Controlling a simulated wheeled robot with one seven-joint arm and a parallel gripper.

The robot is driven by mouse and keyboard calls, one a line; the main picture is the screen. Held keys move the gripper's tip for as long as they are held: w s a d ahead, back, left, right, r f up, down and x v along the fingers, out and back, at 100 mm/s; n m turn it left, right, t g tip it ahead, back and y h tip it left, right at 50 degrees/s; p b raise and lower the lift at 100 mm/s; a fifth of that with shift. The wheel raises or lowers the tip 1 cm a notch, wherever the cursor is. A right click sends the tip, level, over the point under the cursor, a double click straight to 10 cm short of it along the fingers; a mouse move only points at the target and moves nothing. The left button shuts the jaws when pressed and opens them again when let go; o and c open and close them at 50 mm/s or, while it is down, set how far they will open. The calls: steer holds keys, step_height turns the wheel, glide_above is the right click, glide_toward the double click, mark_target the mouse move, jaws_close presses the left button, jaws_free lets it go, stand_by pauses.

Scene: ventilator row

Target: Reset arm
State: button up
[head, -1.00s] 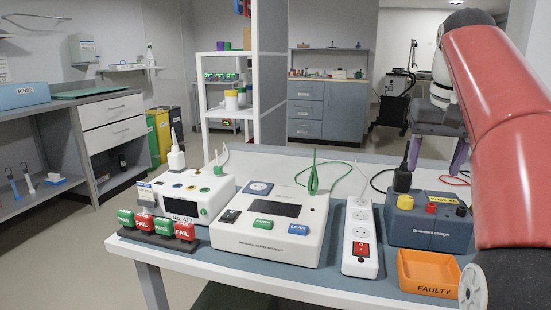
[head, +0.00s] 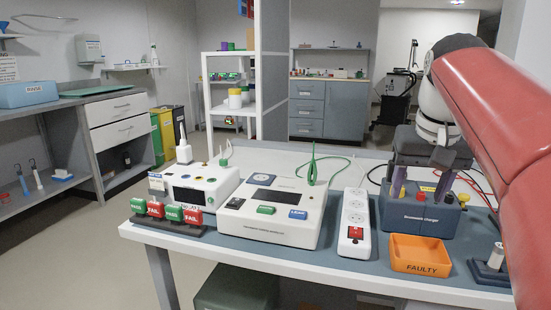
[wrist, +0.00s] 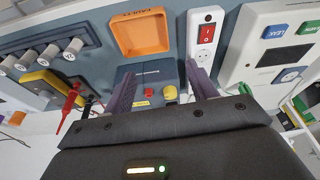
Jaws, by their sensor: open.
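My gripper (head: 422,188) is at the right of the bench in the head view, its two purple fingers pointing down in front of or over the blue-grey Biomedwatch charger (head: 412,216). The fingers are apart with nothing between them, and in the wrist view my gripper (wrist: 160,74) frames part of the charger (wrist: 150,78). A red knob and a yellow knob (wrist: 170,92) show on the charger between the fingers. The fingers hide part of its top in the head view, and I cannot tell if they touch it. My red arm (head: 490,120) fills the right side.
An orange FAULTY bin (head: 420,254) and a white power strip (head: 354,225) stand close to the charger. A white analyser (head: 270,212), a smaller white device (head: 190,190) and PASS/FAIL blocks (head: 168,212) are to the left. Cables run behind the charger.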

steer(key=s+a+f+n+t, duration=0.1)
steer(key=s+a+f, duration=0.3)
steer(key=s+f, duration=0.3)
steer(key=s+a+f+n+t, duration=0.1)
steer(key=s+a+f, duration=0.4)
steer(key=f, duration=1)
steer(key=s, duration=0.3)
steer(key=shift+s+y, duration=0.15)
steer(key=shift+y, duration=0.15)
